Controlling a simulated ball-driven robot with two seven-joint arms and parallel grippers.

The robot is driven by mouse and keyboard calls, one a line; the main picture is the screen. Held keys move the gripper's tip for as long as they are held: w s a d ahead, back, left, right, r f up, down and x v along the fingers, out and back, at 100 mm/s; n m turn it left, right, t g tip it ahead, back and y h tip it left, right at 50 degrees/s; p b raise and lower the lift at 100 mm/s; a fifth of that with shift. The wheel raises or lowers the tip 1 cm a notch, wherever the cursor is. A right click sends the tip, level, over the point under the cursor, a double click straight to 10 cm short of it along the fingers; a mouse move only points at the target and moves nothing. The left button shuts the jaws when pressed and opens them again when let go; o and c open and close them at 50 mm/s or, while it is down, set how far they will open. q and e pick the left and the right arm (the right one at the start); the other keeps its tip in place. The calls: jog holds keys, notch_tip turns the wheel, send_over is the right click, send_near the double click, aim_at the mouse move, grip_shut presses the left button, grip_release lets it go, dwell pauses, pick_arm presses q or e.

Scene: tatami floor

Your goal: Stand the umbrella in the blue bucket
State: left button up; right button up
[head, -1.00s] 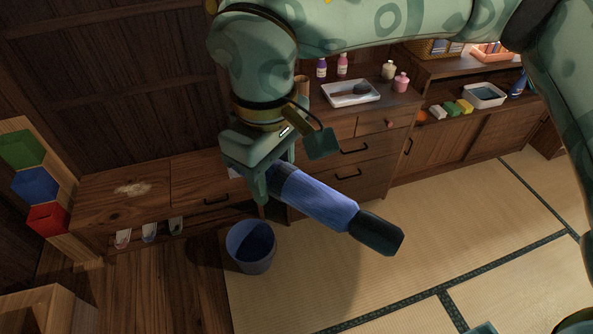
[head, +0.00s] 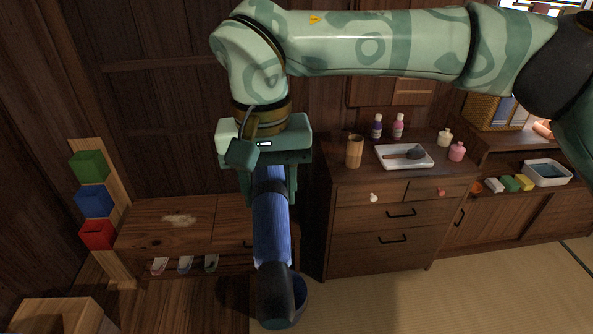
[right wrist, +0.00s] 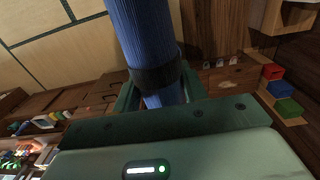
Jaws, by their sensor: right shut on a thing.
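My right gripper (head: 268,190) points down and is shut on the blue umbrella (head: 271,228). The umbrella is furled and hangs nearly upright, its dark end (head: 275,294) lowest and toward the camera. In the right wrist view the umbrella (right wrist: 143,40) runs between the jaws (right wrist: 160,92), with a dark band around it. The blue bucket (head: 299,303) stands on the floor behind the umbrella's dark end, which hides most of it. I cannot tell whether that end is above the bucket's opening or in front of it. My left gripper is not in view.
A low wooden bench (head: 150,240) stands behind left, beside a drawer cabinet (head: 375,225) topped with bottles and a white tray (head: 425,161). Red, blue and green boxes (head: 93,200) stand at the left. Tatami (head: 400,305) at lower right is clear.

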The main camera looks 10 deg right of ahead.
jog(key=shift+a, duration=0.25)
jog(key=s+d+f, duration=0.2)
jog(key=d+f, duration=0.2)
jog(key=d, duration=0.6)
jog(key=s+d+f, duration=0.3)
jog(key=d+f, duration=0.2)
jog(key=d, duration=0.6)
jog(key=shift+s+f, duration=0.2)
jog(key=shift+s, duration=0.05)
